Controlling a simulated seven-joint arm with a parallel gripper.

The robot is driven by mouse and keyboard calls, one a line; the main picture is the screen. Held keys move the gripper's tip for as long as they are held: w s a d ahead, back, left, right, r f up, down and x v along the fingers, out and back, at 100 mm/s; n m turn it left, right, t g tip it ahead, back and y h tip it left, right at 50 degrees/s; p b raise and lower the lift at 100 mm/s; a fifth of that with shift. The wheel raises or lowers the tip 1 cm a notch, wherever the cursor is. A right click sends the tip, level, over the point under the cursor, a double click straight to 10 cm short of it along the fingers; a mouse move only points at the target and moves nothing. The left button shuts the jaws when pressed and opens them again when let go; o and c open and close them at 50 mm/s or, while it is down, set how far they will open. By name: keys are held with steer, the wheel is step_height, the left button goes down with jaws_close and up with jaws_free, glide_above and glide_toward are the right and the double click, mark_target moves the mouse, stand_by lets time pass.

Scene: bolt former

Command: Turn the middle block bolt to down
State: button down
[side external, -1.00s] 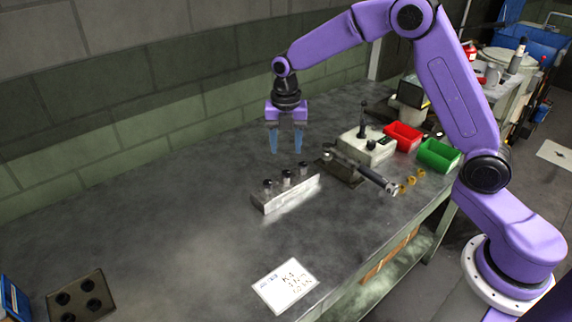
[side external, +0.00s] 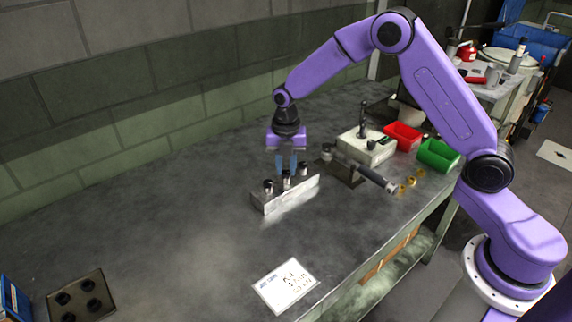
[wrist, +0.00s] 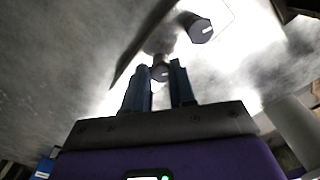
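The metal block (side external: 300,193) sits on the bench with three dark-topped bolts standing in a row. The middle bolt (side external: 286,182) is between the left bolt (side external: 268,187) and the right bolt (side external: 303,170). My gripper (side external: 286,168) points down over the middle bolt, its blue fingers apart and their tips near its top. In the wrist view a dark bolt head with a pale mark (wrist: 161,73) shows between the open fingers (wrist: 160,80). Another bolt head with a pale mark (wrist: 200,28) is farther up. I cannot tell whether the fingers touch the bolt.
A dark fixture with a handled lever (side external: 368,174) and a pale box (side external: 366,148) stand right of the block. Red (side external: 403,136) and green (side external: 438,154) bins are beyond. A written card (side external: 285,286) lies in front; a holed plate (side external: 82,298) is at lower left.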

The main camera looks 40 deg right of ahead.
steer(key=shift+m, duration=0.3)
